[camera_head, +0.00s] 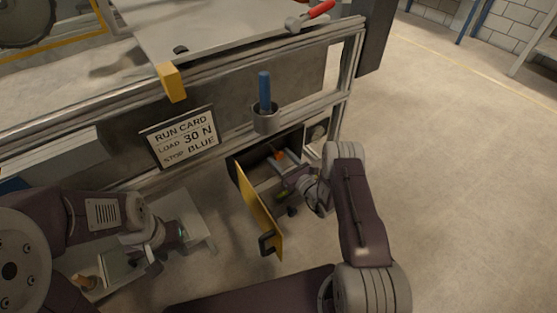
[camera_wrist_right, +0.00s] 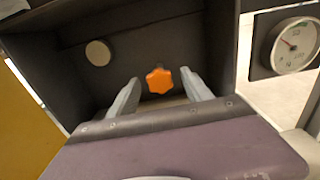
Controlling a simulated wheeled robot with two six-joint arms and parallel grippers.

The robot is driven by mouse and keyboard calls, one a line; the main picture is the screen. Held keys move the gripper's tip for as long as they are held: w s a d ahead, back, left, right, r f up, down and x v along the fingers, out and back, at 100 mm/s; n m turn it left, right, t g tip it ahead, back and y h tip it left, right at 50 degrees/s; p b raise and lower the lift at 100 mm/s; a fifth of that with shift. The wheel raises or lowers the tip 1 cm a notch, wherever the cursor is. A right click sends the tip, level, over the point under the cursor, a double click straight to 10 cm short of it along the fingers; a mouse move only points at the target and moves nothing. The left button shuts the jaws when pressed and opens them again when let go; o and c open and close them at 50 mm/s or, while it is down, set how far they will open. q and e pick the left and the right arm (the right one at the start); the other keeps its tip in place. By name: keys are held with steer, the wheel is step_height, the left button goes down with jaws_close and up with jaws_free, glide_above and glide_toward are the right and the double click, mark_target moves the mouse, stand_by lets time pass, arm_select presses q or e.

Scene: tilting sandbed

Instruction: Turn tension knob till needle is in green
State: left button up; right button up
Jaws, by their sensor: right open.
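The orange tension knob (camera_wrist_right: 159,81) is a lobed knob inside a dark open box; it also shows in the head view (camera_head: 279,155). My right gripper (camera_head: 287,180) is open and reaches into the box. In the right wrist view its two fingers stand on either side of the knob, with visible gaps; contact cannot be made out. The round gauge (camera_wrist_right: 297,45) is right of the box.
The box's yellow door (camera_head: 258,212) hangs open, left of my right gripper. A run card (camera_head: 183,138) reads load 30 N, stop blue. A blue rod (camera_head: 265,88) stands in a grey cup on the frame rail. Open floor lies to the right.

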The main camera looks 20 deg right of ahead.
steer(key=shift+x, duration=0.8)
jaws_close()
steer(key=m+p, duration=0.1)
steer(key=m, duration=0.3)
steer(key=shift+r, duration=0.1)
steer(key=m+p, duration=0.1)
steer(key=m, duration=0.2)
steer(key=shift+m, duration=0.3)
steer(key=m+p, duration=0.1)
steer(key=m, duration=0.3)
steer(key=shift+m, duration=2)
